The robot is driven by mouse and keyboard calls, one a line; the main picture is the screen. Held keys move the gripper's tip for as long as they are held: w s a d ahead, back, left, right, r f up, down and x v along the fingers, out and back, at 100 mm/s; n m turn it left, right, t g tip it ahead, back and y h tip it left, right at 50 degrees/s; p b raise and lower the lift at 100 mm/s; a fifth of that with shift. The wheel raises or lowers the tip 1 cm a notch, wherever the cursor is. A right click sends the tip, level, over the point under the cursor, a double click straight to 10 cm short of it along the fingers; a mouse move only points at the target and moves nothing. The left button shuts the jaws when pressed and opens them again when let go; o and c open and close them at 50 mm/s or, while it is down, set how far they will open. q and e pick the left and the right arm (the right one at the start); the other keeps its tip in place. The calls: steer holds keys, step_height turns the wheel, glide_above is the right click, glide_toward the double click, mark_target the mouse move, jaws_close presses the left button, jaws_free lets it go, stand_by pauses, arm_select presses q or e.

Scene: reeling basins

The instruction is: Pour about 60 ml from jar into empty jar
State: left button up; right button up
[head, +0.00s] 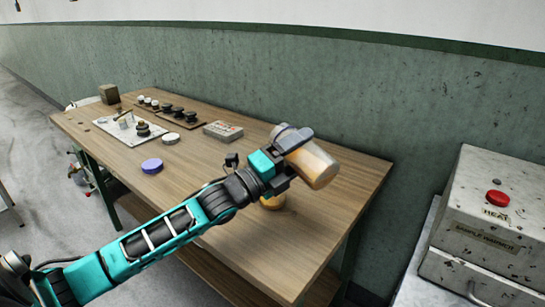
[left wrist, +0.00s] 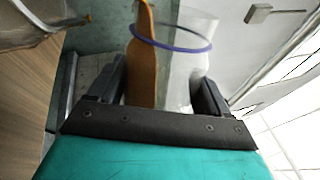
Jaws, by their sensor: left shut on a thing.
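My left gripper (head: 287,158) is shut on a clear jar (head: 315,164) with orange-amber contents, held tilted above the right part of the table. In the left wrist view the jar (left wrist: 187,75) lies between the fingers, with a purple ring around it. The orange liquid (left wrist: 143,60) gathers along its left side in that view. Below the gripper, a second orange-coloured thing (head: 272,202), perhaps a jar, is mostly hidden by my arm. A clear vessel (left wrist: 25,25) shows cut off at the wrist view's upper left. I cannot make out a falling stream. My right gripper is not in view.
The wooden table (head: 215,222) also carries a purple lid (head: 152,166), a white lid (head: 170,139), a grey box (head: 222,130) and a board (head: 130,127) with small parts. A metal unit with a red button (head: 497,198) stands at right. The table's front right is clear.

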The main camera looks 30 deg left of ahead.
arm_select(q)
steer(key=f+m, duration=0.1)
steer(key=f+m+h, duration=0.1)
steer(key=shift+s+d+f+m+g+b, duration=0.1)
steer(key=shift+d+m+g+b, duration=0.2)
steer(key=shift+g+b, duration=0.1)
steer(key=shift+a+m, duration=0.1)
steer(key=shift+m, duration=0.4)
steer(key=shift+r+m, duration=0.3)
steer(key=shift+m, duration=0.1)
steer(key=shift+a+m+g+p, duration=0.1)
steer(key=shift+m+g+p, duration=0.2)
steer(key=shift+m, duration=0.3)
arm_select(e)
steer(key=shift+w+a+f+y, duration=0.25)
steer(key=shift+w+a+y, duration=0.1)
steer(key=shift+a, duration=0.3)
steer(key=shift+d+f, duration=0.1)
arm_select(q)
steer(key=shift+r+h, duration=0.1)
steer(key=shift+h, duration=0.2)
